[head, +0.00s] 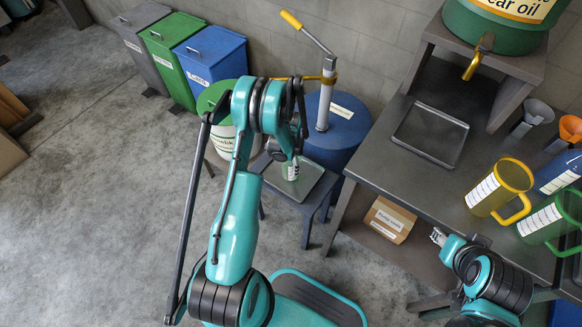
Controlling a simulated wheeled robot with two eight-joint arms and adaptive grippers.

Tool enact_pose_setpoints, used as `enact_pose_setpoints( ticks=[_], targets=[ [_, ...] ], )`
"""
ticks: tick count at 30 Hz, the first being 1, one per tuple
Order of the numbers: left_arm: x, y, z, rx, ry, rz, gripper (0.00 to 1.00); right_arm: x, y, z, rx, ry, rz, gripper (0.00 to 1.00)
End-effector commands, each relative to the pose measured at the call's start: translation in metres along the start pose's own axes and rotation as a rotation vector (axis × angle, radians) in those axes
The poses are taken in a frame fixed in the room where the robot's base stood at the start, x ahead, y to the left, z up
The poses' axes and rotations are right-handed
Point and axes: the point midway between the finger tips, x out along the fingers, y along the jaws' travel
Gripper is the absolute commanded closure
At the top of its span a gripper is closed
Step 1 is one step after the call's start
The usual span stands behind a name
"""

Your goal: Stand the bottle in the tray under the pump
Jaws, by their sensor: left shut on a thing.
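My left gripper (291,158) is shut on the bottle (292,172), a small greenish one with a white label. The gripper hides its upper part. The bottle looks upright over the tray (318,183) on the low grey stand; I cannot tell whether its base touches the tray. The pump (324,95) rises from a blue drum, with a grey column, a yellow-gripped lever and a yellow spout. My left arm partly hides the spout and the tray. My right gripper (438,237) is beside the workbench, away from the bottle; its fingers are too small to read.
The workbench (400,180) holds an empty shallow tray (398,137), a yellow jug (498,188), a green jug (552,217) and funnels. A green gear oil drum (490,28) stands above. A cardboard box (390,220) is on the lower shelf. Bins (211,62) line the wall.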

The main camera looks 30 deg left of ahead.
Motion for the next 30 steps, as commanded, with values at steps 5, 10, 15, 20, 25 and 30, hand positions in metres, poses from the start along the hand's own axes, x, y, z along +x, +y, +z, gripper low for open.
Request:
enact_pose_setpoints(
  ticks=[5, 10, 15, 20, 25, 30],
  targets=[
    [0.010, 0.000, 0.000, 0.000, 0.000, 0.000, 0.65, 0.004, 0.000, 0.003, 0.000, 0.000, 0.000, 0.60],
    [0.010, 0.000, 0.000, 0.000, 0.000, 0.000, 0.65, 0.004, 0.000, 0.003, 0.000, 0.000, 0.000, 0.60],
    [0.012, 0.000, 0.000, 0.000, 0.000, 0.000, 0.15, 0.004, 0.000, 0.003, 0.000, 0.000, 0.000, 0.60],
    [0.012, 0.000, 0.000, 0.000, 0.000, 0.000, 0.15, 0.004, 0.000, 0.003, 0.000, 0.000, 0.000, 0.60],
    [0.011, 0.000, 0.000, 0.000, 0.000, 0.000, 0.15, 0.004, 0.000, 0.003, 0.000, 0.000, 0.000, 0.60],
    [-0.010, 0.000, 0.000, 0.000, 0.000, 0.000, 0.15, -0.003, 0.000, -0.002, 0.000, 0.000, 0.000, 0.60]
  ],
)
